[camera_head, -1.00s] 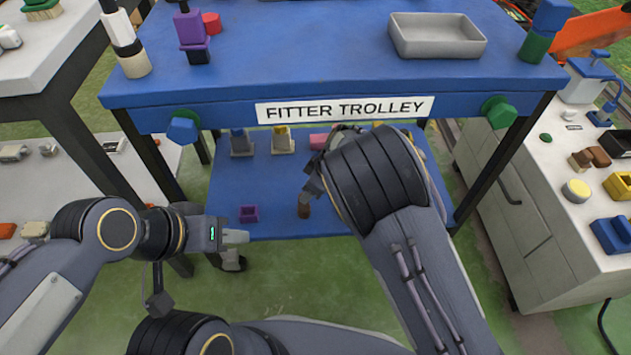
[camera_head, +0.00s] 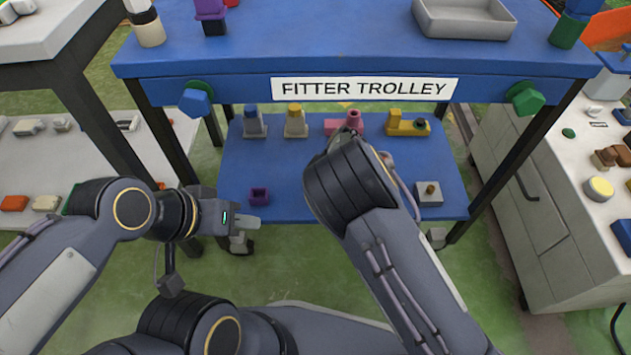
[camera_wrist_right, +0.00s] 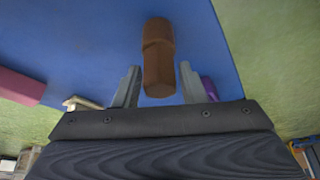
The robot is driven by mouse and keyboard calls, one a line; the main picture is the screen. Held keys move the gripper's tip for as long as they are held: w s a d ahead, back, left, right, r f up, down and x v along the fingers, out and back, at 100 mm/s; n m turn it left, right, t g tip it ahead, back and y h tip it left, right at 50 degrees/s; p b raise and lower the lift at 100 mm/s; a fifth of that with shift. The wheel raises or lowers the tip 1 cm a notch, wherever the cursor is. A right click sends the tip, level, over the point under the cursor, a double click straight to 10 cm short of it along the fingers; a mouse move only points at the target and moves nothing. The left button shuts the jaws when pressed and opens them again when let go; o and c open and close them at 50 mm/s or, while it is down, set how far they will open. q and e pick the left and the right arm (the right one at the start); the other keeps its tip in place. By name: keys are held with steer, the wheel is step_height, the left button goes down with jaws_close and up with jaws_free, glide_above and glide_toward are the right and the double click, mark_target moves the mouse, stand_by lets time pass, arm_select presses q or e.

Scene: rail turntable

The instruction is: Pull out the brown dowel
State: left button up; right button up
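The brown dowel (camera_wrist_right: 158,60) shows in the right wrist view, over the blue shelf. My right gripper (camera_wrist_right: 160,82) has one finger on each side of it. A narrow gap shows between each finger and the dowel, so the gripper looks open around it. In the head view my right forearm hides the dowel and the right fingertips. My left gripper (camera_head: 247,222) is at the left front of the lower shelf, away from the dowel. Its fingers overlap in this view, so its opening is unclear.
The trolley's lower blue shelf (camera_head: 285,178) carries a purple socket (camera_head: 259,196), a grey block with a brownish peg (camera_head: 429,195), a yellow part (camera_head: 407,125) and a pink part (camera_head: 340,125). The upper blue top (camera_head: 350,50) overhangs its back.

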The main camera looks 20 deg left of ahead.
jaws_close()
steer(key=shift+r, duration=0.6)
stand_by(0.4)
steer(key=shift+r+p, duration=1.85)
steer(key=shift+r, duration=1.3)
